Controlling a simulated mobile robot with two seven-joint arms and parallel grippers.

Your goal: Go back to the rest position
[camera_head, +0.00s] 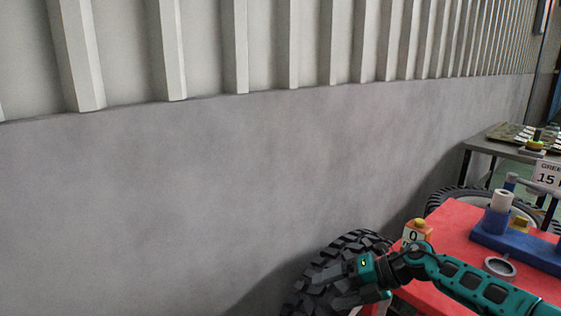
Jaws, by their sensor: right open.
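My right gripper (333,286) is at the bottom right of the head view, on the end of a teal and black arm that comes in from the right edge. Its grey fingers point left and are spread apart, with nothing seen between them. It is in front of a large black tyre (352,246). My arm crosses in front of a red tabletop (460,220). My left gripper is not in view.
A table (480,146) stands behind at right. A grey wall (180,200) fills the left.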

